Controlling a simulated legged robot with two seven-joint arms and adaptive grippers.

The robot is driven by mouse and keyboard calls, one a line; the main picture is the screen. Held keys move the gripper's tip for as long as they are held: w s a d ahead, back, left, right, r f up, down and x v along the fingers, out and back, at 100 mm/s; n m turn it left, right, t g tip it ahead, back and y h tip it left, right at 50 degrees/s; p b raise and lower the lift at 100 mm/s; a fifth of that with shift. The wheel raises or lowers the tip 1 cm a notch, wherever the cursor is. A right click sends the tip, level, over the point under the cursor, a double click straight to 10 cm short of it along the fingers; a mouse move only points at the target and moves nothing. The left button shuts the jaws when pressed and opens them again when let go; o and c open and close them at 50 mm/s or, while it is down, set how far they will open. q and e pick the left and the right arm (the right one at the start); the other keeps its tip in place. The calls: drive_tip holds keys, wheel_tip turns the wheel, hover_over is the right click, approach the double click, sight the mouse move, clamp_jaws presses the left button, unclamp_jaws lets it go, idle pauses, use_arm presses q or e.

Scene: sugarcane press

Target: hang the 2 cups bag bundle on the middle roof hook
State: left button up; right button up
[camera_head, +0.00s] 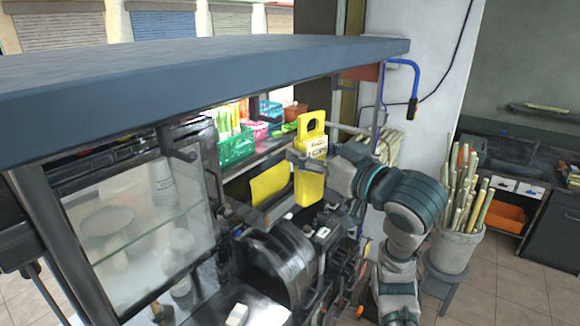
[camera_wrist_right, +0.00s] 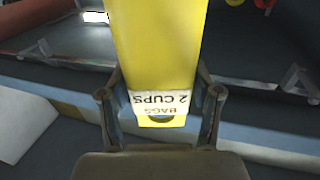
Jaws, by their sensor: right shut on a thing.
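The yellow bag bundle (camera_head: 309,188) hangs upright in my right gripper (camera_head: 312,163), below the roof (camera_head: 200,75) of the cart. It has a hole near its top end. In the right wrist view, its white label (camera_wrist_right: 160,103) reads "2 CUPS BAGS" upside down. The right gripper's fingers (camera_wrist_right: 160,112) are shut on both sides of the bundle near the label and the hole. A dark peg-like part (camera_head: 180,152) shows under the roof, left of the bundle. I cannot tell whether it is the middle roof hook. My left gripper is not in view.
Another yellow item (camera_head: 270,185) sits left of the bundle. Green baskets (camera_head: 236,150) stand on the shelf behind. A glass cabinet (camera_head: 130,215) fills the left, and dark machinery (camera_head: 280,260) lies below. A blue-framed tool (camera_head: 402,63) hangs at the roof's right end. A cane bucket (camera_head: 455,250) stands right.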

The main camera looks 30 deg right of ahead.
drive_tip(key=shift+d+r, duration=0.1)
drive_tip(key=shift+w+a, duration=0.25)
drive_tip(key=shift+w, duration=0.55)
drive_tip(key=w+a+f, duration=0.1)
drive_tip(key=w+a, duration=0.2)
drive_tip(key=w, duration=0.4)
drive_tip(key=shift+w+a+f+p, duration=0.15)
drive_tip(key=shift+w+f+p, duration=0.2)
drive_tip(key=shift+p, duration=0.05)
idle(0.5)
drive_tip(key=o, duration=1.2)
drive_tip(key=shift+o, duration=0.2)
